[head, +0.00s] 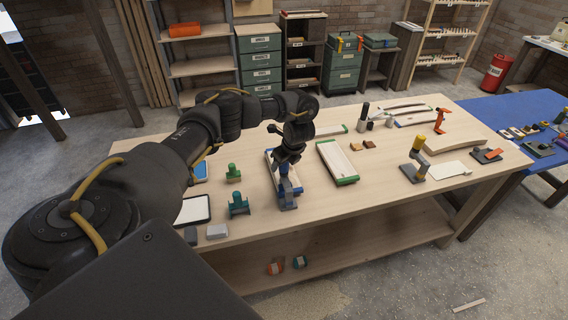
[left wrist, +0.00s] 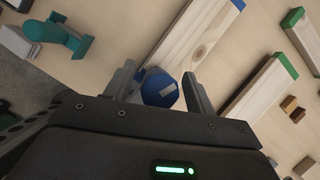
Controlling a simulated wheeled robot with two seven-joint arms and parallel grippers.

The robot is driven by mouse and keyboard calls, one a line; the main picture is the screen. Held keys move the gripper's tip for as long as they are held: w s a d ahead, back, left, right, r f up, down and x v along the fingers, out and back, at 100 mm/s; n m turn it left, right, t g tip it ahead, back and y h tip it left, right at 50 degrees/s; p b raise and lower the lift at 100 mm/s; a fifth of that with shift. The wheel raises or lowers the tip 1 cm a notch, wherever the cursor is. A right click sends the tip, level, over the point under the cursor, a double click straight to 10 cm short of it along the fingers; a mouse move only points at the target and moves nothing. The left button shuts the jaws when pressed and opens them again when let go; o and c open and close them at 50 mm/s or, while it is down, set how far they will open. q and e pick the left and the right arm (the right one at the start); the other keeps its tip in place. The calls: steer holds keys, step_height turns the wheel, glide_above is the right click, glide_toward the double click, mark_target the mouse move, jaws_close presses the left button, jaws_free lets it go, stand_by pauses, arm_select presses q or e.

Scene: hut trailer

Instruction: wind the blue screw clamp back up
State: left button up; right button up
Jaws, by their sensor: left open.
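The blue screw clamp (head: 286,194) stands upright on the workbench, at the near end of a pale board with blue ends (head: 297,182). My left gripper (head: 287,163) is just above it, pointing down. In the left wrist view the clamp's round blue knob (left wrist: 158,88), with a pale mark on top, sits between the two open fingers of my left gripper (left wrist: 160,92). Gaps show beside the knob, so the fingers look apart from it. The clamp's lower body is hidden in the left wrist view. My right gripper is not in view.
A teal clamp (head: 239,204) and a green clamp (head: 233,172) stand to the left. A board with green ends (head: 337,163) lies to the right. A grey clamp with a yellow top (head: 415,163) stands further right. The bench (head: 330,212) is clear in front.

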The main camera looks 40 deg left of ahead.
arm_select(q)
steer(key=v, duration=1)
steer(key=shift+r+b, duration=0.3)
steer(key=shift+r, duration=0.1)
